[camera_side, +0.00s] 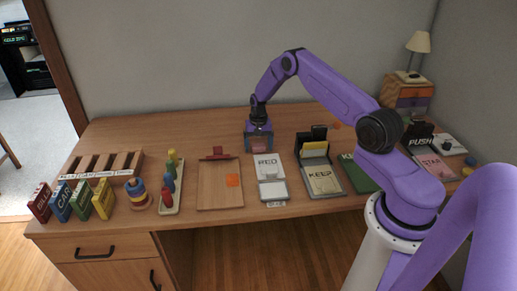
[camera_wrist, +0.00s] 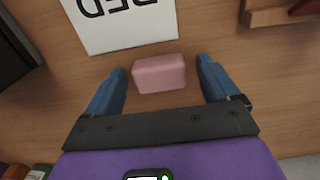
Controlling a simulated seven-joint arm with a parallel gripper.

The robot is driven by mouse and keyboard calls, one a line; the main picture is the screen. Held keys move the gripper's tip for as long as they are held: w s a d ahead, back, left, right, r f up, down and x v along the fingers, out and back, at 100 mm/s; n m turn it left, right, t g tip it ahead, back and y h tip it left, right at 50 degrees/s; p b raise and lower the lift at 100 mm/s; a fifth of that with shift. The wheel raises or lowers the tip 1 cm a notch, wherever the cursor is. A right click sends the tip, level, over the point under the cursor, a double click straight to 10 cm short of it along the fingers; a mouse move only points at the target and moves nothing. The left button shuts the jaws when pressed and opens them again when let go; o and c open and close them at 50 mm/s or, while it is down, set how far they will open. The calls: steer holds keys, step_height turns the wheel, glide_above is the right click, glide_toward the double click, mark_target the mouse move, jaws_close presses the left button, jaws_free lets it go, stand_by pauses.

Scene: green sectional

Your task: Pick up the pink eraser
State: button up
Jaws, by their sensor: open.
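The pink eraser (camera_wrist: 159,74) lies on the wooden desk in the wrist view, just below the edge of a white card. My gripper (camera_wrist: 162,78) is open, with one blue finger on each side of the eraser and a gap of bare desk on both sides. The fingers do not touch the eraser. In the side view my gripper (camera_side: 258,148) is low over the desk, behind the RED card, and the eraser shows only as a small pinkish patch between its fingers.
The RED card (camera_side: 266,165) is close in front of my gripper. The desk (camera_side: 195,133) is clear behind the clipboard.

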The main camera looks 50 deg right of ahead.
mark_target(258, 145)
steer(key=shift+c, duration=0.3)
steer(key=c, duration=1.1)
steer(key=shift+r, duration=0.1)
steer(key=shift+r, duration=0.5)
step_height(258, 145, up, 2)
steer(key=shift+r, duration=0.2)
steer(key=shift+s+a+r, duration=0.85)
steer(key=shift+s+r, duration=0.75)
steer(key=shift+s, duration=0.55)
steer(key=shift+s+a+r, duration=0.9)
steer(key=shift+s+r, duration=0.65)
steer(key=shift+s, duration=0.65)
steer(key=shift+s+a+r, duration=0.85)
steer(key=shift+s+r, duration=0.75)
steer(key=shift+s, duration=0.55)
